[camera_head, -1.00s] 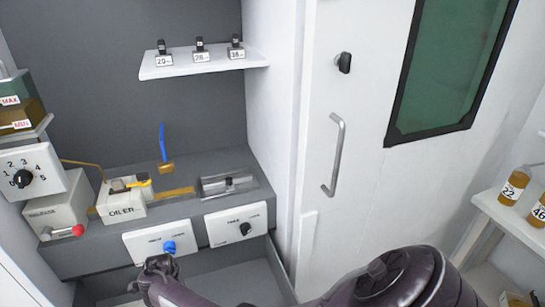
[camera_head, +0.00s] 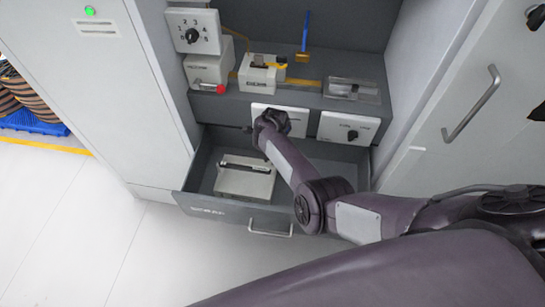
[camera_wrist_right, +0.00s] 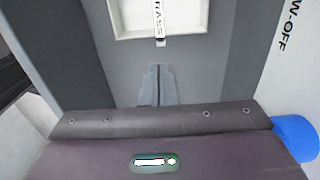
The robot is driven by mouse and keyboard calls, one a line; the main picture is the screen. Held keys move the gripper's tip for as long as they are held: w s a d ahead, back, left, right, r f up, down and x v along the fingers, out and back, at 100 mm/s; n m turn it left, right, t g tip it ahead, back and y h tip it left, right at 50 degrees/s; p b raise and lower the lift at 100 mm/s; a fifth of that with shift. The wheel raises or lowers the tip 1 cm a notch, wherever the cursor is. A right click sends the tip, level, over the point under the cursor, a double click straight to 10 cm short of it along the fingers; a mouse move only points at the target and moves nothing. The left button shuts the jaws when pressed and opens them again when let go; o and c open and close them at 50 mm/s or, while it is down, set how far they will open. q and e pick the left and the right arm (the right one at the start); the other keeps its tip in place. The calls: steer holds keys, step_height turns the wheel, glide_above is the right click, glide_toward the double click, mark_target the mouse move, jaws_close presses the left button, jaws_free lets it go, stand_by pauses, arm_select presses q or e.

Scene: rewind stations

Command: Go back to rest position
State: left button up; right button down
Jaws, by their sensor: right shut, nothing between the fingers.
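My right arm comes in from the right in the head view. Its gripper (camera_head: 272,122) is in front of the left white knob panel (camera_head: 293,123) and above the open drawer (camera_head: 240,212). In the wrist view the fingers (camera_wrist_right: 157,72) are together with nothing between them. The blue knob (camera_wrist_right: 297,139) shows at the right edge of the wrist view, beside the gripper body. In the head view my gripper hides this knob. My left gripper is in neither view.
A white box (camera_head: 246,182) lies in the open drawer. The oiler (camera_head: 258,72) and a switch panel with numbers (camera_head: 194,32) are on the bench. A cabinet door with a handle (camera_head: 472,105) stands at right. Floor (camera_head: 60,220) is clear at left.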

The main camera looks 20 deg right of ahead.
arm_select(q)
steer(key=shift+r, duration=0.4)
arm_select(e)
steer(key=shift+r, duration=0.35)
